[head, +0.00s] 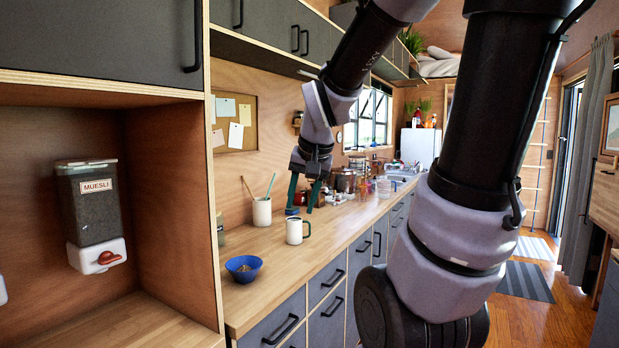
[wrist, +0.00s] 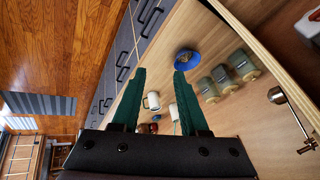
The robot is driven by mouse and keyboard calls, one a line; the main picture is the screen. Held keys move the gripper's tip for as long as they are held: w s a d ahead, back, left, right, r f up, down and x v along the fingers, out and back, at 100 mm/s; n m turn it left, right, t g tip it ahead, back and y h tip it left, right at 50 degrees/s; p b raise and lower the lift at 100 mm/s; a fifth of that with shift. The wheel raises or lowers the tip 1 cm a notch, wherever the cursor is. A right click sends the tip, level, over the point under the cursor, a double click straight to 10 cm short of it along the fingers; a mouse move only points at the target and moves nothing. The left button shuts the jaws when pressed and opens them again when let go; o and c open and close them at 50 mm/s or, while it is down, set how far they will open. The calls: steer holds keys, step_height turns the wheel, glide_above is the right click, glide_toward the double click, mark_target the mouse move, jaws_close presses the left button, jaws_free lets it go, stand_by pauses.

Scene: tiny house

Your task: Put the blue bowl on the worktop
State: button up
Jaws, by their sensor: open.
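The bowl (wrist: 181,65) also shows in the wrist view, just beyond the tip of the right finger. My gripper (head: 302,209) has two green fingers, spread apart with nothing between them. In the head view it is above the worktop, beyond the bowl and over the area of the white mug. The gripper (wrist: 160,72) also shows in the wrist view, its fingers pointing toward the bowl's end of the worktop.
A white mug (head: 294,232) with a dark handle stands beyond the bowl. A cup with utensils (head: 262,212) stands by the wall. Jars (wrist: 224,79) stand along the wall near the bowl. A muesli dispenser (head: 92,205) hangs in the left alcove. Overhead cupboards line the wall.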

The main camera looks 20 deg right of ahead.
steer(key=s+a+r+n+t+y, duration=0.1)
steer(key=s+r+y, duration=0.1)
steer(key=s+r, duration=0.4)
steer(key=shift+s+a+r+n, duration=0.2)
steer(key=shift+s+a+n, duration=0.15)
steer(key=shift+s, duration=0.8)
steer(key=shift+t, duration=0.3)
